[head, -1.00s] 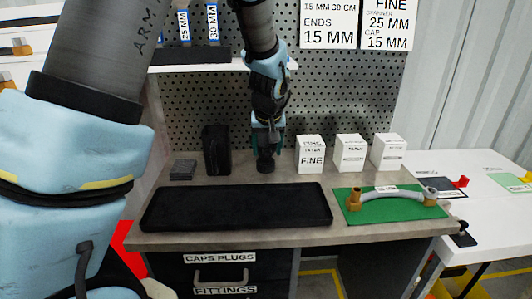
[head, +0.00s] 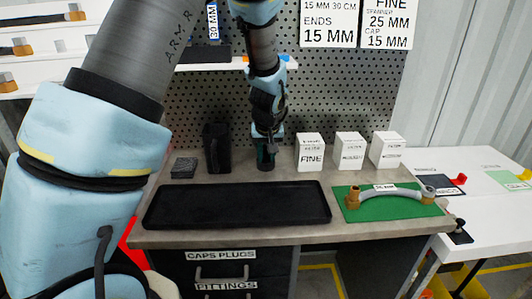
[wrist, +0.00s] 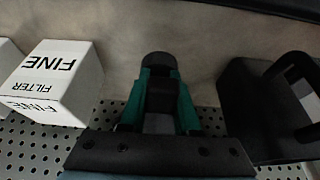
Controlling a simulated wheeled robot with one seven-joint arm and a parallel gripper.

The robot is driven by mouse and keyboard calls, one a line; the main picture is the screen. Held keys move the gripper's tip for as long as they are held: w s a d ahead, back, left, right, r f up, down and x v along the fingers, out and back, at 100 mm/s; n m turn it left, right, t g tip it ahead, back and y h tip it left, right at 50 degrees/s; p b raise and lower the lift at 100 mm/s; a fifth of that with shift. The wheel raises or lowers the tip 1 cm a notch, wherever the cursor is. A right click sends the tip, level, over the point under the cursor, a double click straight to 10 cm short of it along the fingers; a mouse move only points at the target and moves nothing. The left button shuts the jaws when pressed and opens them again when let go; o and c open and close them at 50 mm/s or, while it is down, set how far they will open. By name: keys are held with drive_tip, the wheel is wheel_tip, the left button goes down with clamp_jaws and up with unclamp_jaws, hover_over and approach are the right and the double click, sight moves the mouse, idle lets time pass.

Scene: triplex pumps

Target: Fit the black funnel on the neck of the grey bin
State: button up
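A small black round thing (wrist: 158,62) sits between the green fingertips in the wrist view. It may be the black funnel, but it is too dark to make out its shape. In the head view its black foot (head: 265,167) shows at the back of the workbench, under my gripper (head: 265,154). My gripper (wrist: 161,82) points down with a finger on each side of the black thing. Whether the fingers press on it I cannot tell. I cannot make out a grey bin with a neck in these views.
A black jug with a handle (head: 216,149) stands close left, also in the wrist view (wrist: 262,110). A white FINE filter box (head: 310,154) stands close right. A pegboard is behind. A black tray (head: 237,206) and a green mat (head: 400,209) lie in front.

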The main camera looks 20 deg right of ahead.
clamp_jaws()
